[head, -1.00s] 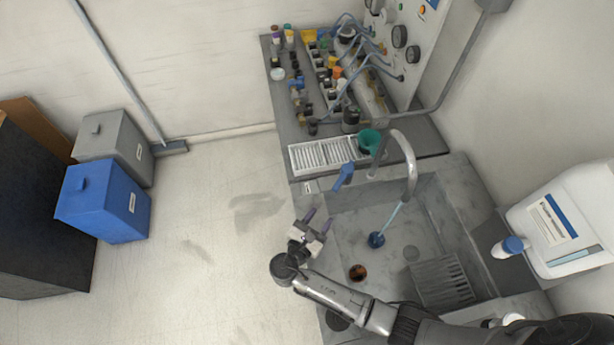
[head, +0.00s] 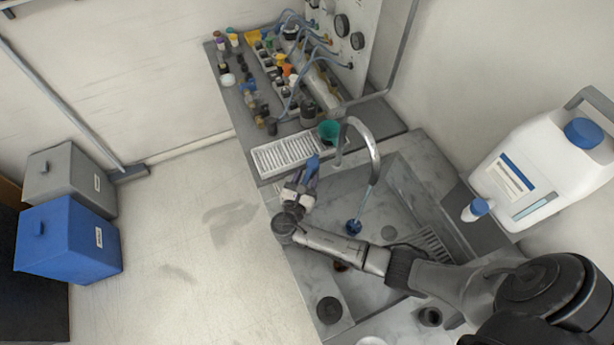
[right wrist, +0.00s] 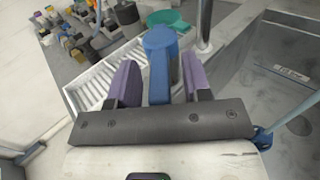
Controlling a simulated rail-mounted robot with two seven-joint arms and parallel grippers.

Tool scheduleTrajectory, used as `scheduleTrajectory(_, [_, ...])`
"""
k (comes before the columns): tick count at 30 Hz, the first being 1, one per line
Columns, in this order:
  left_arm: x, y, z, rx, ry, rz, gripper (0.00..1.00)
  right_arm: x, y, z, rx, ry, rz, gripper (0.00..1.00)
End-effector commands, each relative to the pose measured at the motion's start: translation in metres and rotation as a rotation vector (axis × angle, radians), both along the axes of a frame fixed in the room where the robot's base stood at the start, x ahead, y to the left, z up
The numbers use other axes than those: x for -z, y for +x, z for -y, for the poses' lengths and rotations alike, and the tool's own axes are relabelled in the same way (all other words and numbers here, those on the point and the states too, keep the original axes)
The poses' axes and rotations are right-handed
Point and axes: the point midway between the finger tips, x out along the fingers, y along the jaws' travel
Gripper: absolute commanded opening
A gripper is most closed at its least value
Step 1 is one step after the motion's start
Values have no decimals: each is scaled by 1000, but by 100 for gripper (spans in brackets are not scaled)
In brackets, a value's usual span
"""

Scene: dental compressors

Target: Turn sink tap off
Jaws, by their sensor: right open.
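The sink tap has a curved metal spout (head: 372,146) over the grey stone sink (head: 408,195). A thin bluish water stream (head: 364,207) runs from it to a blue spot in the basin. The tap's blue lever (head: 313,163) stands left of the spout, and it also shows large in the right wrist view (right wrist: 160,65). My right gripper (head: 305,182) is at the lever. In the right wrist view its purple fingers (right wrist: 160,80) are open, one on each side of the lever, with gaps showing. My left gripper is out of view.
A white drain grate (head: 288,152) and a green cup (head: 329,131) sit behind the lever. A bench (head: 236,105) with bottles and tubing lies beyond. A white jug (head: 540,160) stands right of the sink. Blue bin (head: 68,240) and grey bin (head: 65,178) stand on the floor at left.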

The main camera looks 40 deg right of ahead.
Motion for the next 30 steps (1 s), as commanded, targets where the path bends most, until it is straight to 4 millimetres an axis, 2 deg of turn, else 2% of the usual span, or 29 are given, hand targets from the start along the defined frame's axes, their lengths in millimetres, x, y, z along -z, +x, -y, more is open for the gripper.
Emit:
scheduleTrajectory(13, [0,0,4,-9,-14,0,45,0,3,6,1,1,0,45])
scheduleTrajectory(27, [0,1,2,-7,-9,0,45,0,3,6,1,1,0,1])
scheduleTrajectory(30, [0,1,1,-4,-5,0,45,0,3,6,1,1,0,0])
